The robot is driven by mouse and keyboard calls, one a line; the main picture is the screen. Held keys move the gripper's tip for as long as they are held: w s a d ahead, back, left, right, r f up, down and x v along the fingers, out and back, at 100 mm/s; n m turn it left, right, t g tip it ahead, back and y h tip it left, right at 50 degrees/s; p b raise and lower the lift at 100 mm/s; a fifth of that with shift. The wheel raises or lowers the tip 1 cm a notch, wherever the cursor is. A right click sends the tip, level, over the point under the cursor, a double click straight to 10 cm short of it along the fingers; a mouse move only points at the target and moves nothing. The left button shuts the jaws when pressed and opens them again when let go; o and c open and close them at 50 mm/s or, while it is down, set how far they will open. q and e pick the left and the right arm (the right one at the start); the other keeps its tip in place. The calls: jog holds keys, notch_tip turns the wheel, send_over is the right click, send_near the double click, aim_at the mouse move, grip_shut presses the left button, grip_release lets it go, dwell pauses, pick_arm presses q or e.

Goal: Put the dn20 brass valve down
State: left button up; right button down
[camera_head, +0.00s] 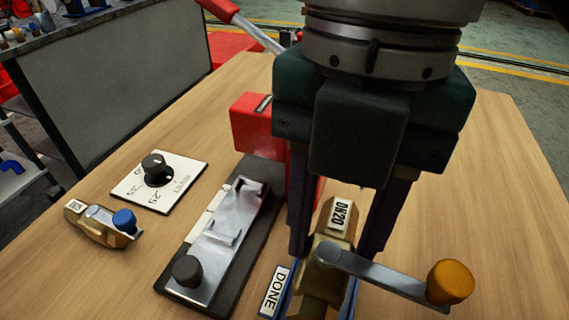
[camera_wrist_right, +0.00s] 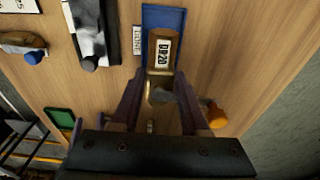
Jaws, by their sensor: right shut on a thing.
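My right gripper (camera_head: 338,248) comes down from above and is shut on the DN20 brass valve (camera_head: 322,275), one finger on each side of its body. The valve has a white DN20 label and a steel lever with an orange knob (camera_head: 450,282) reaching out to the right. A blue tray (camera_wrist_right: 162,14) with a white DONE label (camera_head: 274,291) is directly below the valve. In the right wrist view, the valve (camera_wrist_right: 163,52) lies within the tray's outline between my fingers (camera_wrist_right: 158,84). I cannot tell whether it touches the tray floor. My left gripper is out of view.
Left of the tray stands a metal fixture (camera_head: 228,240) with a black knob. Further left are a white dial card (camera_head: 140,190) and another brass valve with a blue knob (camera_head: 100,225). A red tool (camera_head: 258,128) stands behind. The wooden table is clear to the right.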

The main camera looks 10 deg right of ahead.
aim_at(322, 283)
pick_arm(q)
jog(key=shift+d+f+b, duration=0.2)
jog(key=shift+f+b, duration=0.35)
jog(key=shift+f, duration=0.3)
pick_arm(e)
notch_tip(322, 283, down, 8)
jog(key=shift+f, duration=0.15)
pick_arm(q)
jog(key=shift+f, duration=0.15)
pick_arm(e)
jog(key=shift+f, duration=0.2)
jog(key=shift+c, duration=2.1)
grip_release()
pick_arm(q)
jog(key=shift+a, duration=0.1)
pick_arm(e)
jog(key=shift+r, duration=0.1)
